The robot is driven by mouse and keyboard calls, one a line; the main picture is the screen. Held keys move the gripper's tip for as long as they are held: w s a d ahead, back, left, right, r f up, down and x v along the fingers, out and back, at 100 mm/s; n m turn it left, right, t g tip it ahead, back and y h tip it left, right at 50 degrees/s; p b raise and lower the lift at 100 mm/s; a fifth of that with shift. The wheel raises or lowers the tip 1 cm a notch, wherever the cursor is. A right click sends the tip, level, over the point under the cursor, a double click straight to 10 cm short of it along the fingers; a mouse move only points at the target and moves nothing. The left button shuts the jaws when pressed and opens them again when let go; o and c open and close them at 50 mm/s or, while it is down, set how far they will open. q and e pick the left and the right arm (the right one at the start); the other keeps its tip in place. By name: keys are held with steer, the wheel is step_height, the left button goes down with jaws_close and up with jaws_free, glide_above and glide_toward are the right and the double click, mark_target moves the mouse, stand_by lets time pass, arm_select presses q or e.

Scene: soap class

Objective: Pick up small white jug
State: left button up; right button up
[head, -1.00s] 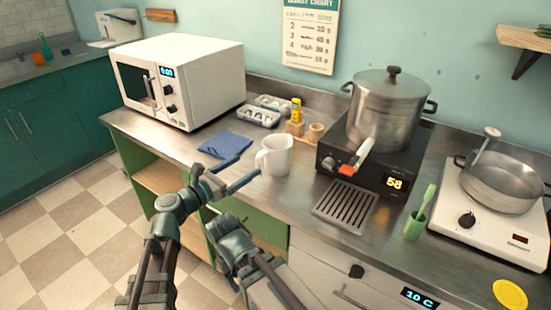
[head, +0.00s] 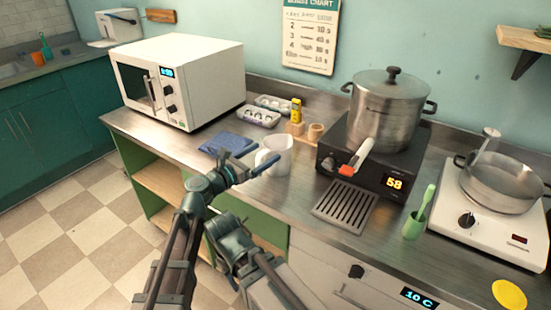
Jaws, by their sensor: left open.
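The small white jug (head: 281,153) stands upright on the steel counter, left of the black hot plate. Its handle side faces left, toward my left gripper (head: 262,154). My left gripper is open, with its fingers pointing toward the jug. The nearer finger overlaps the lower left of the jug and part of the handle in the picture. I cannot tell whether it touches. The jug is not held. No right gripper is seen.
A folded blue cloth (head: 228,143) lies behind the gripper. The microwave (head: 178,80) stands left. Behind the jug are egg trays (head: 258,117) and a yellow item (head: 296,111). A large pot (head: 388,110) sits on the hot plate (head: 362,160); a metal grate (head: 345,206) lies in front.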

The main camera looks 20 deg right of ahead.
arm_select(q)
jaws_close()
stand_by(0.4)
steer(key=shift+r, duration=0.25)
stand_by(0.4)
